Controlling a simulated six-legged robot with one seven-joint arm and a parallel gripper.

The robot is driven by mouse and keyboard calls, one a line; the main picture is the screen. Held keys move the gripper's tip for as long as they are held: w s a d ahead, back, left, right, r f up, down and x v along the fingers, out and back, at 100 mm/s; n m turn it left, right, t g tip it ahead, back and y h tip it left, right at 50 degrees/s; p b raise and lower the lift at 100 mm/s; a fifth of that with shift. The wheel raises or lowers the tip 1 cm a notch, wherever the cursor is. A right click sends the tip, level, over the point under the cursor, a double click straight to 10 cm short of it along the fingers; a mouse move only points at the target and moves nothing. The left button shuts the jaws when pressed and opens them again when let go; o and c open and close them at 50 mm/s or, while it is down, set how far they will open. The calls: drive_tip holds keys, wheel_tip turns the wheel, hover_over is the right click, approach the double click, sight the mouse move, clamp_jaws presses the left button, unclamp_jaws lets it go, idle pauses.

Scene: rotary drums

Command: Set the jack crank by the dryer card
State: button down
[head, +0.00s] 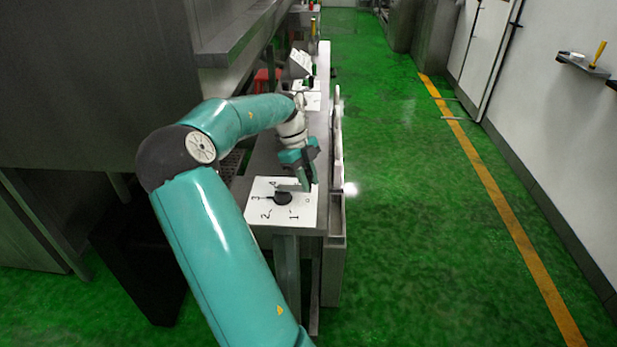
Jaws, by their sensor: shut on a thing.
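The jack crank (283,198) has a round black hub on a white plate (267,226) at the near end of the bench. The plate bears handwritten 1, 2, 3 and 4, and a small mark at the right that may be 0. A thin dark line runs from the hub toward the 3. My gripper (307,183) is low over the plate's far right part, shut on what appears to be the crank's handle; the grip itself is mostly hidden. A tilted white card (300,63) with dark marks stands farther along the bench; I cannot read it or tell whether it is the dryer card.
Another white plate (312,101) with dark and red items lies farther down the narrow bench (262,160). A steel shelf (235,42) overhangs at the left. The green floor (410,200) at the right is open. A wall shelf (583,66) holds a yellow-handled item.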

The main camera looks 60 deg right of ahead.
drive_tip(key=shift+w, duration=0.1)
idle(0.3)
drive_tip(key=c, duration=1.2)
unclamp_jaws()
drive_tip(key=v, duration=1.3)
drive_tip(key=shift+r, duration=0.45)
